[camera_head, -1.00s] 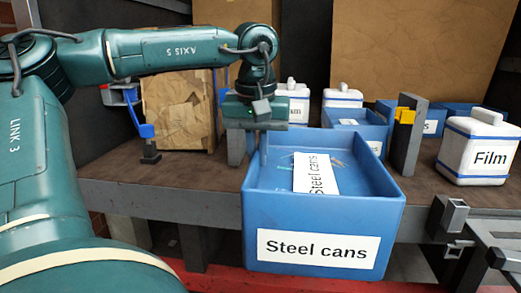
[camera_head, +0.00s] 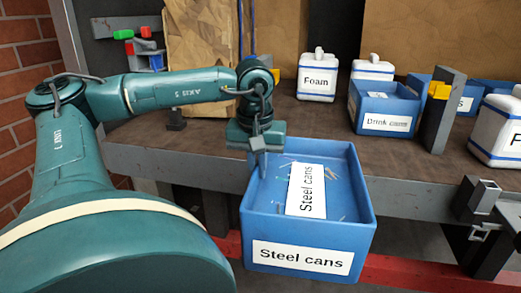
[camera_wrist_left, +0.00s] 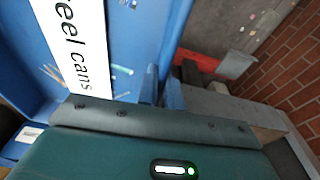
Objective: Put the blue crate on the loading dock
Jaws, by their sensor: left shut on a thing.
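The blue crate (camera_head: 357,225) is an open box with "Steel cans" labels on its front and inside. A few thin bits lie on its floor. It is held up at the front edge of the brown-topped bench (camera_head: 410,168), overlapping it in the head view. My left gripper (camera_head: 262,166) is shut on the crate's left wall near the back corner; its fingertips are partly hidden. The left wrist view shows the crate's blue inside (camera_wrist_left: 150,32) and label close to the gripper. I cannot tell which surface is the loading dock. My right gripper is not in view.
White jugs (camera_head: 318,80) and a smaller blue "Drink cans" crate (camera_head: 384,108) stand on the bench. A grey post with a yellow part (camera_head: 438,110) stands at right. A red rail (camera_head: 405,270) runs low below. A brick wall (camera_head: 22,110) is at left.

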